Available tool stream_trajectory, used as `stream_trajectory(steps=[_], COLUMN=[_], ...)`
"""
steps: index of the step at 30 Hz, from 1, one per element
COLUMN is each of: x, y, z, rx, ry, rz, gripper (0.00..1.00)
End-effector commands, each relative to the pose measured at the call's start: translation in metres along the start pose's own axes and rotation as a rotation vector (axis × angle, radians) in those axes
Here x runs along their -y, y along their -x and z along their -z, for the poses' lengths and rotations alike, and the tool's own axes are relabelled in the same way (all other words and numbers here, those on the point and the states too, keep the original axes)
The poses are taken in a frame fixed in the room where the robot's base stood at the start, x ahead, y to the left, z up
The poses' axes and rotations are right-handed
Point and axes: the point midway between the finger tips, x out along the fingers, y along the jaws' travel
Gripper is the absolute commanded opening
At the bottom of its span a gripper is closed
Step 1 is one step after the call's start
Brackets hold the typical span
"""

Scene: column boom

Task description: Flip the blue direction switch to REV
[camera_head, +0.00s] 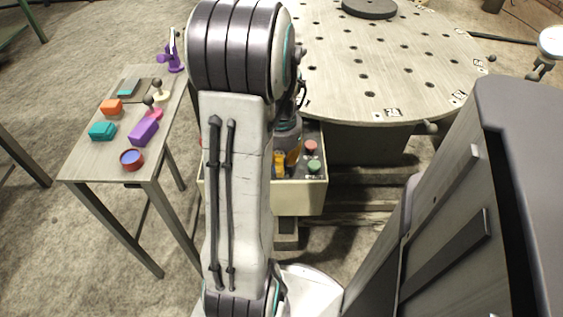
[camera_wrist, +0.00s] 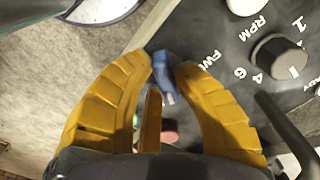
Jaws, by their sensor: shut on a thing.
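The blue direction switch (camera_wrist: 164,78) shows in the wrist view between the tips of my yellow gripper fingers. My gripper (camera_wrist: 162,68) is shut on it, one finger on each side. The lettering "FW", partly cut off, is on the dark panel (camera_wrist: 225,30) just right of the switch. The REV mark is not visible. In the head view my gripper (camera_head: 287,160) is over the control box (camera_head: 300,198), mostly hidden behind my arm, and the switch cannot be seen there.
An RPM knob (camera_wrist: 279,58) is right of the switch. A red button (camera_head: 311,147) and green button (camera_head: 314,167) are on the box. A round perforated table (camera_head: 400,60) stands behind; a side table (camera_head: 85,168) with several objects is left.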

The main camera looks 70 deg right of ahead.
Motion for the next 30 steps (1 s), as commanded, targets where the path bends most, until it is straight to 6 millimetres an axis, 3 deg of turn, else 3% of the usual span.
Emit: stream_trajectory(steps=[10,20,30], x=[0.0,0.0,0.001], y=[-0.001,0.004,0.052], z=[0.0,0.0,0.001], rx=[0.002,-0.001,-0.004], ry=[0.0,0.001,0.0], rz=[-0.001,0.0,0.002], gripper=[0.5,0.5,0.5])
